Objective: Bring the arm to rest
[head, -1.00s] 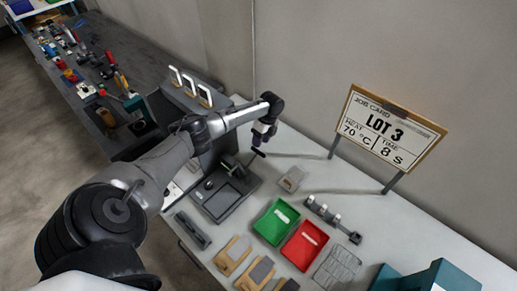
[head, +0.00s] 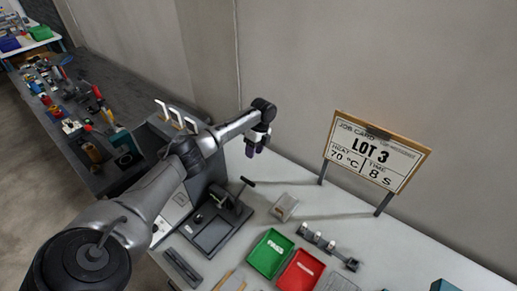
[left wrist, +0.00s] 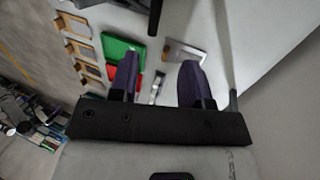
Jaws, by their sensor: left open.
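My left arm comes in from the left in the head view and reaches over the grey machine on the bench. My left gripper (head: 255,146) hangs in the air above the back of the bench, near the wall. Its two purple fingers stand apart in the left wrist view (left wrist: 157,80), with nothing between them. A strip of the bench top and small parts show beyond the fingers. My right gripper is not in view.
A green tray (head: 262,265) and a red tray (head: 291,282) lie on the white bench (head: 345,238). A grey machine with a lever (head: 212,232) stands below my arm. A job card sign (head: 377,150) stands at the back right. A cluttered dark bench (head: 60,118) runs along the left.

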